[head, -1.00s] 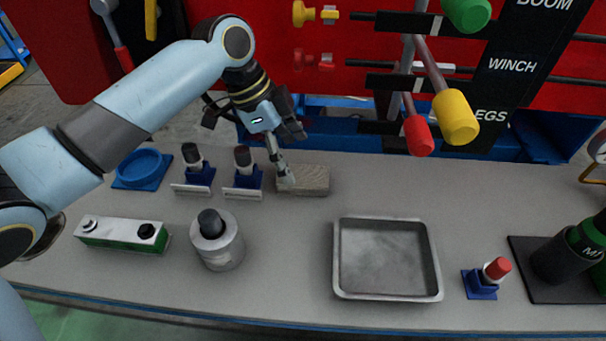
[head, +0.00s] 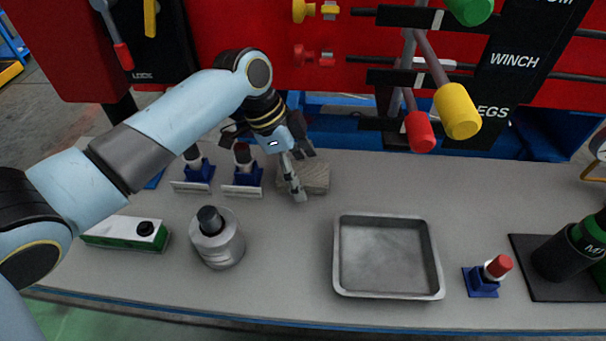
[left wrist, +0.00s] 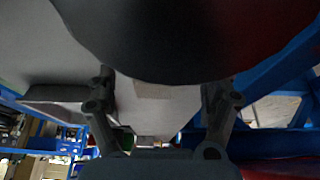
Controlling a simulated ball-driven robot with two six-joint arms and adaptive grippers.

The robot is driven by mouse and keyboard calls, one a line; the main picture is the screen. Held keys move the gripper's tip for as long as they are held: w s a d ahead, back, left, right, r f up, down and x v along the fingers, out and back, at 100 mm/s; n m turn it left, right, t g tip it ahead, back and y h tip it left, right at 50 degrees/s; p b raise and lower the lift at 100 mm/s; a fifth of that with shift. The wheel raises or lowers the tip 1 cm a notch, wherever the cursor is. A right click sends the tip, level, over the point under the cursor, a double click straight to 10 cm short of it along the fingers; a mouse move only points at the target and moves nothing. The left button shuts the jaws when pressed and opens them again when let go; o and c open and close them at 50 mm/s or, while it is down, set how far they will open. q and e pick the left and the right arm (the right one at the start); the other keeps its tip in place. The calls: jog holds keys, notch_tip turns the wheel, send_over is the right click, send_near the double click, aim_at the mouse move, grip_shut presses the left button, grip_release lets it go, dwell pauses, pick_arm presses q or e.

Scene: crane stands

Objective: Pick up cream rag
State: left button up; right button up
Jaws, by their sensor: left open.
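The cream rag (head: 317,180) is a folded, flat beige-grey block on the grey bench near its back edge, in the head view. My left gripper (head: 298,185) is open and empty, pointing down at the rag's left part and covering some of it. I cannot tell whether it touches the rag. In the left wrist view, the two fingers (left wrist: 160,105) stand wide apart, and a pale beige patch, likely the rag (left wrist: 153,91), shows between them. A large dark rounded shape hides much of that view. My right gripper is not in view.
A metal tray (head: 388,298) stands right of centre. Two dark-capped items on blue bases (head: 243,175) stand left of the rag. A grey cylinder (head: 217,245) and a green-white box (head: 118,236) are nearer. Coloured lever knobs (head: 457,112) hang above the bench's back. Bench between rag and tray is clear.

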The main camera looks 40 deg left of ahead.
aim_at(311, 173)
pick_arm(q)
jog(key=shift+f, duration=0.1)
jog(key=shift+c, duration=0.4)
jog(key=c, duration=1.2)
jog(key=shift+r, duration=0.4)
notch_tip(311, 173, up, 4)
jog(key=shift+s+a+r+p, duration=0.1)
jog(key=shift+r+p, duration=0.05)
jog(key=shift+p, duration=0.15)
jog(key=s+a+r, duration=0.1)
jog(key=s+r, duration=0.1)
jog(key=s, duration=0.1)
jog(key=s+r+p, duration=0.1)
jog(key=s+r, duration=0.1)
jog(key=s, duration=0.2)
jog(key=s+a+r, duration=0.1)
jog(key=s+r, duration=0.1)
jog(key=s, duration=0.2)
jog(key=shift+a+r+p, duration=0.25)
jog(key=shift+a+p, duration=0.1)
jog(key=shift+p, duration=0.05)
